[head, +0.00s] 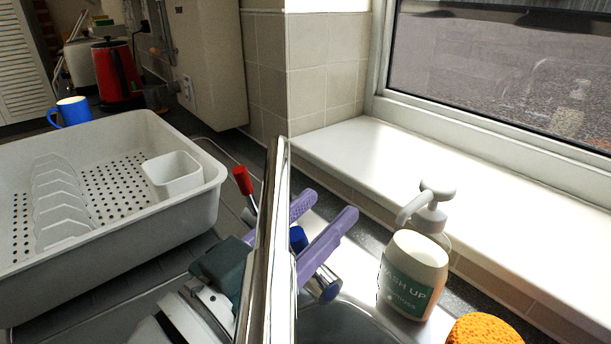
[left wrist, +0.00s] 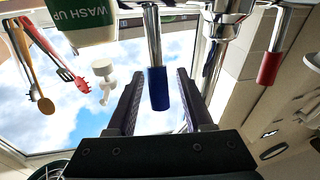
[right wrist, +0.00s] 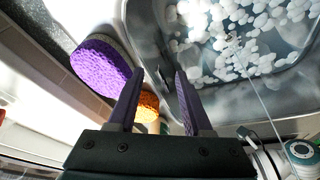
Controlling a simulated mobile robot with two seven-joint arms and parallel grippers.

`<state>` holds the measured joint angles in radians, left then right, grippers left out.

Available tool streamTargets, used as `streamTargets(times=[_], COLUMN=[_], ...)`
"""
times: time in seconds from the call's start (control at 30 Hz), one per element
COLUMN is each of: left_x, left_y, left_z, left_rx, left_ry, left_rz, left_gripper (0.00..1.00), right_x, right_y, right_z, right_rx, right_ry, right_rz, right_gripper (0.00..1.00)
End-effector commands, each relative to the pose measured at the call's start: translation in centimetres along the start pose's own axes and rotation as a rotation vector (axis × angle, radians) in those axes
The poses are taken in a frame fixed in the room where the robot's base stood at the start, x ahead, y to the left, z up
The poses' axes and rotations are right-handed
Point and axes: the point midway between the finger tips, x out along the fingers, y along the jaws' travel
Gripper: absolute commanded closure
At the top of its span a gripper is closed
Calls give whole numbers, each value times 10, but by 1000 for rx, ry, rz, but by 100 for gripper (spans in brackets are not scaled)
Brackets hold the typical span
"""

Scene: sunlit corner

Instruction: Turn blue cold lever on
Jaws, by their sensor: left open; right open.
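The blue cold lever (head: 298,238) shows in the head view, partly hidden behind the chrome tap spout (head: 268,250). In the left wrist view the blue lever (left wrist: 158,88) hangs on a chrome stem between the two fingers of my left gripper (left wrist: 160,74). The fingers are open, with gaps on both sides of the lever. My left gripper (head: 332,203) also shows in the head view, its purple fingers passing behind the spout. The red lever (head: 242,180) is left of the spout. My right gripper (right wrist: 160,74) is open and empty above the sink area.
A white WASH UP pot (head: 412,275), a pump bottle (head: 432,212) and an orange sponge (head: 484,329) stand to the right. A white dish rack (head: 110,235) fills the left. A purple sponge (right wrist: 101,66) and a foamy basin (right wrist: 240,45) show in the right wrist view.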

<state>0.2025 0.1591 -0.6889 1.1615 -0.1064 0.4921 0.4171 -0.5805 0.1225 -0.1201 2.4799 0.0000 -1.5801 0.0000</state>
Motion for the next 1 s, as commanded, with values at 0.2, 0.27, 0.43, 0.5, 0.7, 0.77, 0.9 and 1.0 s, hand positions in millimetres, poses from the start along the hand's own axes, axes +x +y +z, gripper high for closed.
streamTargets(times=[0.2, 0.27, 0.43, 0.5, 0.7, 0.77, 0.9, 1.0], left_x=[-25, -38, -72, -83, -98, -99, -99, -99], left_y=[0, 0, 0, 0, 0, 0, 0, 0], left_z=[0, 1, 1, 1, 0, 0, 0, 0], left_rx=[0, 0, 0, 0, 0, 0, 0, 0], left_ry=[-4, -4, -4, -4, 0, 1, 1, -1], left_rz=[0, 0, 0, -1, 0, 0, 0, -1], left_gripper=[48, 48, 48, 48, 48, 48, 48, 48], right_x=[-3, -3, -3, -3, -2, -2, -3, -3], right_y=[0, -1, -1, -1, -1, -1, -1, 0], right_z=[-1, -1, -2, -1, -1, -1, -1, -2], right_rx=[2, 3, 4, 5, 5, 5, 5, 2], right_ry=[1, 1, 1, 1, 1, 1, 1, 4], right_rz=[-2, -2, -4, -4, -4, -4, -4, -1], right_gripper=[50, 50, 50, 50, 50, 50, 50, 57])
